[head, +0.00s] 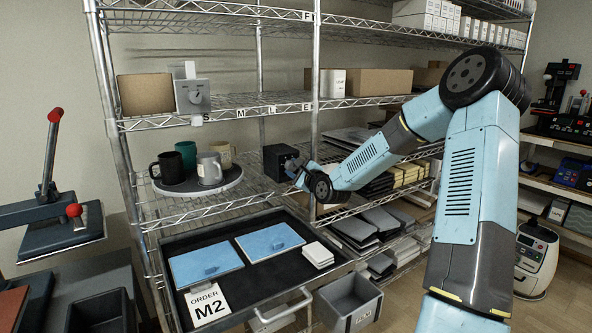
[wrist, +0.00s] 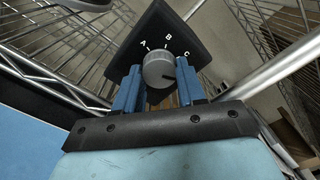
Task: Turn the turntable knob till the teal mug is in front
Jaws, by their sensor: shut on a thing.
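The turntable (head: 232,184) is a round grey tray on the wire shelf at the left, with several mugs on it. The teal mug (head: 186,153) stands at the back of the turntable, behind a black mug (head: 168,168) and a light grey mug (head: 209,169). A cream mug (head: 222,153) is at the back right. The knob (wrist: 159,69) is a grey dial on a black box (head: 279,160) marked A, B, C; its dark pointer line is towards the lower right, below C. My gripper (wrist: 160,80) is shut on the knob, with one blue finger at each side.
A black tray (head: 262,262) below holds two blue panels, a white stack (head: 318,254) and a card reading ORDER M2 (head: 207,303). Shelf posts (head: 316,110) stand near my arm. A press (head: 58,215) is at the left.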

